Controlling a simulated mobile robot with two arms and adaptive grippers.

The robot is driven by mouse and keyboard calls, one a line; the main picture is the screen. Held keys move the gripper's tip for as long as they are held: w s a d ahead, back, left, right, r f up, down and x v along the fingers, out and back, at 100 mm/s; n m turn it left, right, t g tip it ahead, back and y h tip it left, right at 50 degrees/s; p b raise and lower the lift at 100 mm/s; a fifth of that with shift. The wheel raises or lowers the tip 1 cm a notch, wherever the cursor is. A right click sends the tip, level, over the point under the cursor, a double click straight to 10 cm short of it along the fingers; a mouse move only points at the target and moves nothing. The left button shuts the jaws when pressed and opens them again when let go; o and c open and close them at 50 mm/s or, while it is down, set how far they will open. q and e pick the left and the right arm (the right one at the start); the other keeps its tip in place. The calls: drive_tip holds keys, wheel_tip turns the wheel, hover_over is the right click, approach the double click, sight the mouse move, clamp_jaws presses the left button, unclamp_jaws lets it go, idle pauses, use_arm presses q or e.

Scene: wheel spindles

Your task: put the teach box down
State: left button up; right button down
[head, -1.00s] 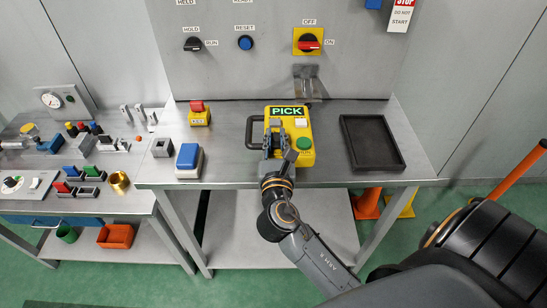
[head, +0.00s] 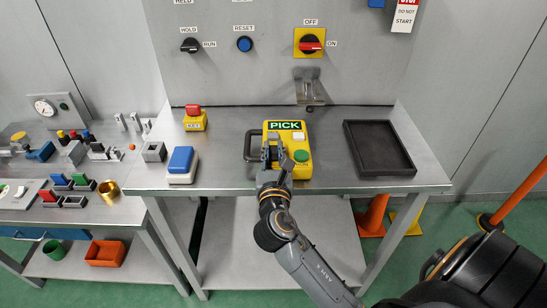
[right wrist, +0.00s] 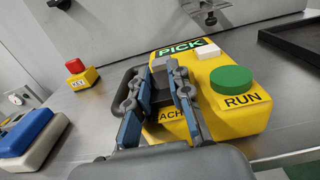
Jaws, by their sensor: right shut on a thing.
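The teach box (head: 300,160) is a yellow box with a green PICK label, a white button and a green RUN button. A dark loop handle (head: 251,146) sticks out at its left side. It is over the middle of the steel bench (head: 335,180), face up; I cannot tell whether it touches the bench top. My right gripper (head: 272,152) is shut on the teach box at its handle side; the fingers hide the exact grip. In the right wrist view, the fingers (right wrist: 163,85) cover part of the box's left side (right wrist: 237,118). My left gripper is not in view.
A black tray (head: 411,171) lies to the right on the bench. A red-topped yellow KEY box (head: 194,124) and a blue-and-white block (head: 181,176) stand to the left. Behind is a panel with switches and a metal bracket (head: 310,88). Bare bench separates box and tray.

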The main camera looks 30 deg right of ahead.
drive_tip(key=shift+r, duration=0.15)
drive_tip(key=c, duration=1.2)
unclamp_jaws()
drive_tip(key=shift+s+a, duration=0.1)
drive_tip(key=shift+b+v, duration=0.9)
drive_tip(key=shift+v, duration=5.05)
